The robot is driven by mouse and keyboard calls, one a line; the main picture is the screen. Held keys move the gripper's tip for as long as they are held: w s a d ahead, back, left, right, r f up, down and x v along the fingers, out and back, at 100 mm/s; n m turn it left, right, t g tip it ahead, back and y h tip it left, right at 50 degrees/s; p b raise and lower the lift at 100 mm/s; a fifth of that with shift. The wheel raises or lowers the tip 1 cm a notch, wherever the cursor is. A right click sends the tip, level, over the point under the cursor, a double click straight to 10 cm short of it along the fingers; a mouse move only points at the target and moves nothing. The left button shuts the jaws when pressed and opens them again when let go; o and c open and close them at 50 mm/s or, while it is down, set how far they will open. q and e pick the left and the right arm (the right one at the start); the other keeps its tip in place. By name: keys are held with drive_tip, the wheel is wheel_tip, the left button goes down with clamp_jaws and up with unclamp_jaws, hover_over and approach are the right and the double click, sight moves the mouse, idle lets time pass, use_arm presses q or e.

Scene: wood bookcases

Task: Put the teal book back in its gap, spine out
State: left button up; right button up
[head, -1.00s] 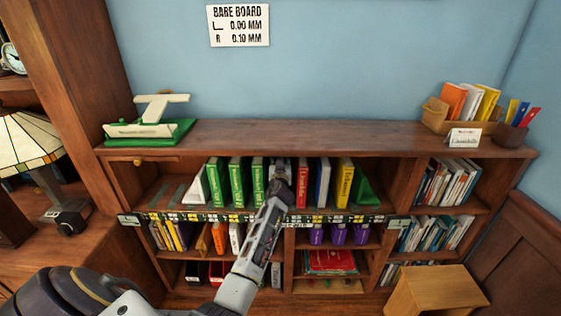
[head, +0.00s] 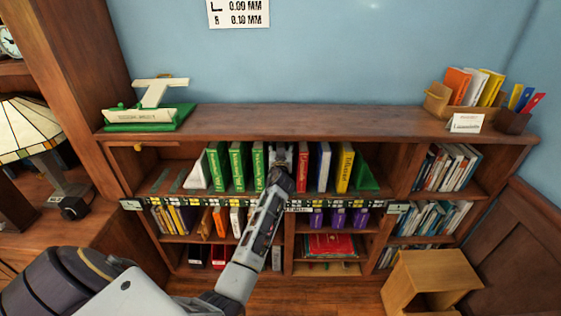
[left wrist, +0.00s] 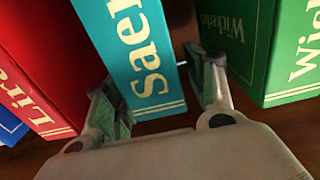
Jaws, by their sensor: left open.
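The teal book (left wrist: 135,45) stands upright with its lettered spine facing out, between a red book (left wrist: 40,65) and a green book (left wrist: 275,50). My left gripper (left wrist: 160,95) is open, with one finger on each side of the teal spine. A clear space shows between the book and the right-hand finger; the left-hand finger is close to the book, and I cannot tell if it touches. In the head view my left gripper (head: 281,158) is at the upper middle shelf and hides the teal book. My right gripper is out of view.
The bookcase (head: 330,125) has green books (head: 237,167) left of the gripper and red, blue and yellow books to its right. A white-and-green wedge (head: 197,175) and a green bookend (head: 364,178) flank the row. A wooden stool (head: 430,268) stands at lower right.

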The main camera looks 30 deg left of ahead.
use_arm(q)
drive_tip(key=shift+s+d, duration=0.3)
drive_tip(key=shift+s, duration=0.15)
drive_tip(key=v, duration=0.2)
drive_tip(key=shift+s+d, duration=0.15)
drive_tip(key=shift+s, duration=0.1)
drive_tip(key=b+v, duration=0.1)
drive_tip(key=v, duration=0.5)
drive_tip(key=shift+s, duration=0.2)
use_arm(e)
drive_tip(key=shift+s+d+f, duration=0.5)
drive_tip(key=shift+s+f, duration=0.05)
use_arm(q)
drive_tip(key=shift+d, duration=0.15)
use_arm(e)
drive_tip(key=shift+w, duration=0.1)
